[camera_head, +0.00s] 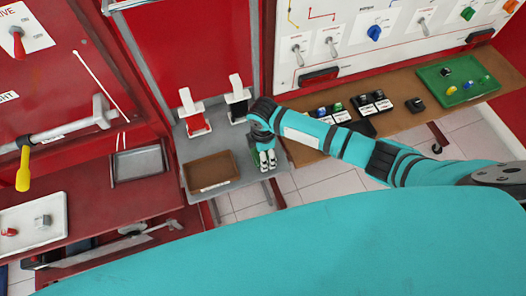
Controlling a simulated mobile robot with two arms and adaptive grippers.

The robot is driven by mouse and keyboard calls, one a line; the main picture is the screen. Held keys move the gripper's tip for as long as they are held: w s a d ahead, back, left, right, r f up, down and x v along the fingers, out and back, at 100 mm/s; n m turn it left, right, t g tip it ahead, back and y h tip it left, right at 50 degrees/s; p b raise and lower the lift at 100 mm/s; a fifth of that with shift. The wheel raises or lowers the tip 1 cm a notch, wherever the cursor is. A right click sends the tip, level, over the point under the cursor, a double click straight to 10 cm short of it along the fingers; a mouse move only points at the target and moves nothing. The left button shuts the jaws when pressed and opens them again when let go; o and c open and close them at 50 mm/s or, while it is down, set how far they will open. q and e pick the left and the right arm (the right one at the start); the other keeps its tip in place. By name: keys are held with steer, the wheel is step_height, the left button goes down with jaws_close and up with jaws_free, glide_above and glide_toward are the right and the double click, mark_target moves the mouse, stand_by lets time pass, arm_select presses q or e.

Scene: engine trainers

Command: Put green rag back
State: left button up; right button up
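My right gripper (267,162) comes in from the right and points down over the right side of a small grey bench (240,185). Its two fingers are close together, and I cannot tell whether they are shut or hold something. A thin dark green sliver (253,154) shows just left of the fingers. It may be part of the green rag, but most of it is hidden by the gripper. My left gripper is not in view.
A red holder (195,122) and a black holder (238,108) stand at the back of the bench. A brown table (405,118) at right carries switch blocks and a green tray (432,80). A red cabinet with a yellow-handled tool (23,168) is at left.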

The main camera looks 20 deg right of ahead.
steer(key=shift+o, duration=1.1)
step_height(320, 180, up, 12)
steer(key=shift+r, duration=0.2)
